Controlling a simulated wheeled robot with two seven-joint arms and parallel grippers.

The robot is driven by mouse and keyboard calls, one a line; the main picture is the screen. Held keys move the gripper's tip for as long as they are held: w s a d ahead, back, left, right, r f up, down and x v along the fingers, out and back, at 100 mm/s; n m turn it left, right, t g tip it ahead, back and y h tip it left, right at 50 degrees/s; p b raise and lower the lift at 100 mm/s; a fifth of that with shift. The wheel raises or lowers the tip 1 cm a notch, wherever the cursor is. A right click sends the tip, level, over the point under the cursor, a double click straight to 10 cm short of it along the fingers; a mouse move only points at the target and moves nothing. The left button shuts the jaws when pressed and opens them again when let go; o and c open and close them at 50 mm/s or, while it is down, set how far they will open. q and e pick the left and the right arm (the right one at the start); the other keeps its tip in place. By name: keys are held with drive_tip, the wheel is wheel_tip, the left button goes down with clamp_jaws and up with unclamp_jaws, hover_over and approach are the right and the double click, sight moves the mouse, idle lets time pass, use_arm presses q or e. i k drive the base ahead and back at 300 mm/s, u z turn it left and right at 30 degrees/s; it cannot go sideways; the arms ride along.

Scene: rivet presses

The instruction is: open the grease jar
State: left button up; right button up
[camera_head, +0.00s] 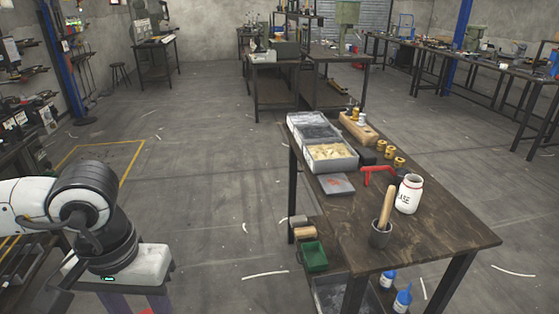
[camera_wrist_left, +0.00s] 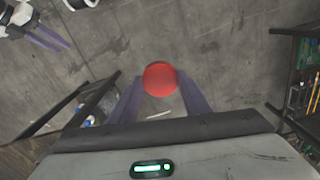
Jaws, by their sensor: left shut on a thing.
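The white grease jar (camera_head: 409,195), with part of its dark lettering showing, stands upright on the near wooden table. Its top looks pale and uncovered. My left gripper (camera_head: 128,306) is low at the left of the head view, well apart from the jar and the table. In the left wrist view its purple fingers (camera_wrist_left: 160,95) are shut on a round red lid (camera_wrist_left: 160,78). Only a bit of this red shows at the bottom edge of the head view. Purple fingers of my right gripper (camera_wrist_left: 48,36) appear at the top left of the wrist view; their gap is unclear.
A wooden stick stands in a dark cup (camera_head: 381,234) beside the jar. A red-handled tool (camera_head: 378,172), grey trays (camera_head: 333,165) and small brass parts (camera_head: 389,152) are on the table (camera_head: 440,236). Bare floor (camera_head: 225,200) lies between my left gripper and the table.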

sight(411, 190)
drive_tip(key=u, duration=0.35)
drive_tip(key=i, duration=0.9)
drive_tip(key=z, duration=2.5)
